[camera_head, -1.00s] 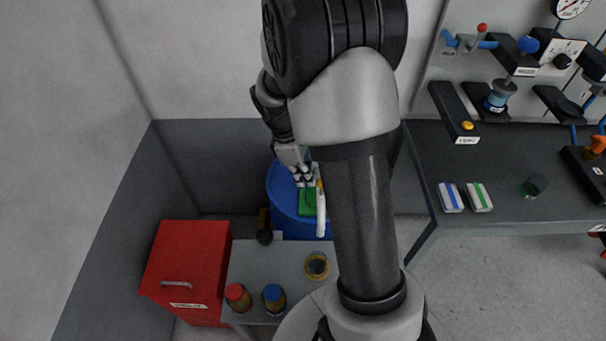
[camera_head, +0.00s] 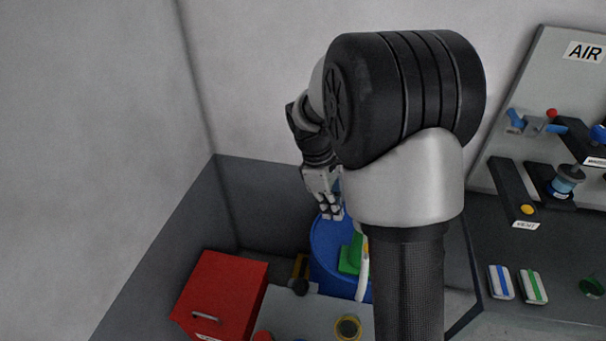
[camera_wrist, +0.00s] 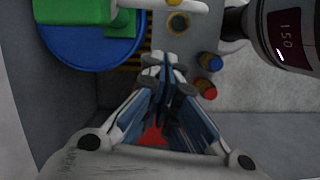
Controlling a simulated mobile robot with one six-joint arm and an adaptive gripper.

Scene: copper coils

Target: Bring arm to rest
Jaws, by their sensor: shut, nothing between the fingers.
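My arm stands folded in front of the camera in the head view, its large black joint at upper right of centre. My gripper (camera_head: 331,212) hangs from it, fingers pointing down, at the blue drum's far left rim in the picture. In the wrist view my gripper (camera_wrist: 166,66) shows its fingertips together with nothing between them. The blue drum (camera_head: 325,255) carries a green object (camera_head: 350,257); my arm hides its right part. The wrist view also shows the drum (camera_wrist: 75,50) and the green object (camera_wrist: 75,12).
A red box (camera_head: 225,295) stands at lower left, beside a small grey table (camera_head: 300,315) with a yellow-rimmed jar (camera_head: 348,328). On the right, a dark bench (camera_head: 540,260) carries a blue-striped block (camera_head: 501,282) and a green-striped block (camera_head: 533,286). Grey walls enclose the drum.

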